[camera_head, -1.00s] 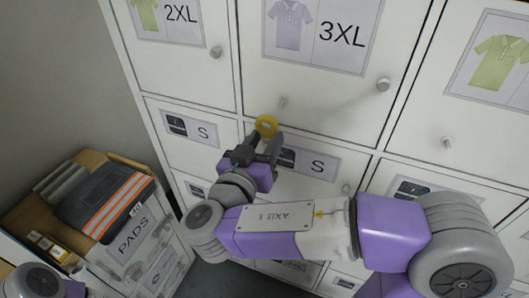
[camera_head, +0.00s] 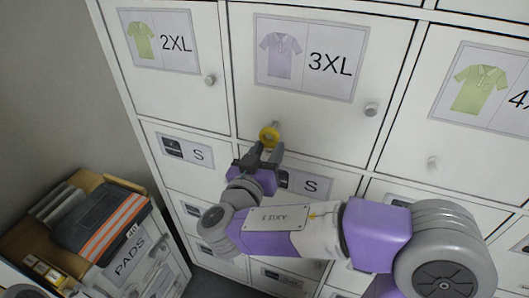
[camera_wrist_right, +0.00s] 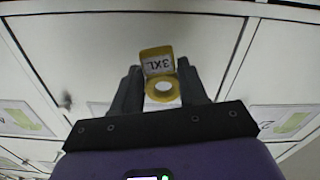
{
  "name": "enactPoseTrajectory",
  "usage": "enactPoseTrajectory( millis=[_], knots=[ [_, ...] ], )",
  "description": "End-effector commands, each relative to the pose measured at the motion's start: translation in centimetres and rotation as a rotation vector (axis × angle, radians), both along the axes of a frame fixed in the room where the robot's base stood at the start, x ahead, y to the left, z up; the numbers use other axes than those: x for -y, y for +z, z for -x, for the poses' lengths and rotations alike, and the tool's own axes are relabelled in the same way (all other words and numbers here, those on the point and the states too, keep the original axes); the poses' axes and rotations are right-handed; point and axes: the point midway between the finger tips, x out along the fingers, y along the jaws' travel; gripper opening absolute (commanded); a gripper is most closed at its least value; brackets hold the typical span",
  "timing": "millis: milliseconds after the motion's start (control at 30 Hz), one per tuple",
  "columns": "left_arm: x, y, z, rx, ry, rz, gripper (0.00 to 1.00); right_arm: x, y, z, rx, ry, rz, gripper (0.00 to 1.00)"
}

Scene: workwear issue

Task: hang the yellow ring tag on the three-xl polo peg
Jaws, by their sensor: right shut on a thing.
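The yellow ring tag (camera_head: 269,137) is held upright at the fingertips of my right gripper (camera_head: 266,152), which is shut on it. In the right wrist view the yellow ring (camera_wrist_right: 162,88) sits between the two fingers, with a yellow-edged label reading 3XL (camera_wrist_right: 157,63) beyond it. The three-xl polo door (camera_head: 330,110) carries a purple polo picture. Its small peg (camera_head: 275,126) shows just above the ring, partly hidden by it. I cannot tell whether the ring is around the peg or only in front of it. My left gripper is not in view.
The 2XL door (camera_head: 165,90) is at left with a round knob (camera_head: 210,80). The 3XL door has a round knob (camera_head: 371,109) at right. Another peg (camera_head: 432,163) is on the far right door.

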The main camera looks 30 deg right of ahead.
Motion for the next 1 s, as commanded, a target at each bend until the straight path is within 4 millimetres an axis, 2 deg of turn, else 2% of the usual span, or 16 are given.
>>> enactPoseTrajectory(
  millis=[433,600,1000],
  knots=[
    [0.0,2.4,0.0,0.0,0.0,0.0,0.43,2.1,0.0,-1.7,-0.003,-0.002,0.001,0.14],
    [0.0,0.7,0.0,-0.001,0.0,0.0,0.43,2.5,-0.8,-2.1,0.0,-0.001,-0.002,0.14],
    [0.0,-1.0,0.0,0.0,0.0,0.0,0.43,2.9,-0.8,-2.5,0.0,0.0,-0.001,0.14]
  ],
)
